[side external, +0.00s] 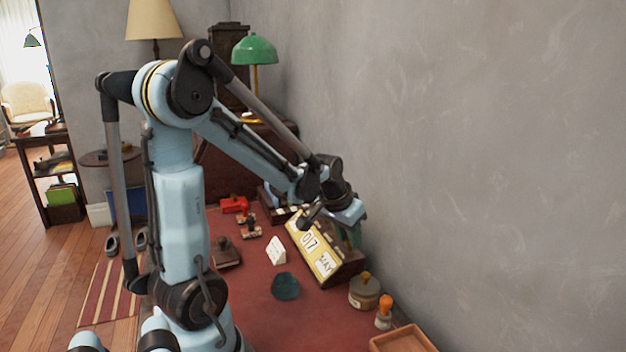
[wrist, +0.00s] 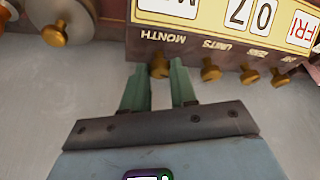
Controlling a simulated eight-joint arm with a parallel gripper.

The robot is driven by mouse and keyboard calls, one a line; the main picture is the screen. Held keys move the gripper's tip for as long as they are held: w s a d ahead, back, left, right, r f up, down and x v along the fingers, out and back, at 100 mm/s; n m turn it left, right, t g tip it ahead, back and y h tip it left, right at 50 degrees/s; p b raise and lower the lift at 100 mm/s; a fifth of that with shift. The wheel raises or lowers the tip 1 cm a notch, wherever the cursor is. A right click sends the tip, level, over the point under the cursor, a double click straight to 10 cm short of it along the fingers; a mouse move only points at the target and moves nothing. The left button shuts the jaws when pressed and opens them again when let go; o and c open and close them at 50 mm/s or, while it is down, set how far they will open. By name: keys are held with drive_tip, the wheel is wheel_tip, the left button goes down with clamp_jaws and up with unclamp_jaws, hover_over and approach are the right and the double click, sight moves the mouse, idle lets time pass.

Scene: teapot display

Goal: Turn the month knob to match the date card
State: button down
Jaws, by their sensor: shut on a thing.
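The yellow-faced desk calendar (side external: 313,252) stands on the red desk against the wall; its month window appears to read MAY. In the wrist view the calendar (wrist: 215,14) shows a row of brass knobs under its face. My gripper (wrist: 160,76) has its two green fingers on either side of the month knob (wrist: 159,65), below the MONTH label, and is shut on it. In the side view my gripper (side external: 345,214) is behind the calendar, and the knob is hidden. A small white card (side external: 276,251) stands in front of the calendar; its writing is too small to read.
Other brass knobs (wrist: 210,70) sit close to the right of my fingers. A teal bowl (side external: 286,286), a round jar (side external: 364,292), an orange-handled stamp (side external: 384,312) and a wooden tray (side external: 402,340) are near the calendar. A green lamp (side external: 254,50) stands at the back.

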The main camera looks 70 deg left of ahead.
drive_tip(key=c, duration=0.9)
unclamp_jaws()
drive_tip(key=v, duration=1.2)
drive_tip(key=d+f+m+t+h, duration=0.1)
drive_tip(key=d+f+m, duration=0.1)
drive_tip(key=d, duration=0.6)
drive_tip(key=d+f+m+t, duration=0.1)
drive_tip(key=d+f+m, duration=0.1)
drive_tip(key=d, duration=0.7)
drive_tip(key=shift+s+f+m+t+h, duration=0.2)
drive_tip(key=shift+f+m+t+h, duration=0.1)
drive_tip(key=shift+f+t+h, duration=0.15)
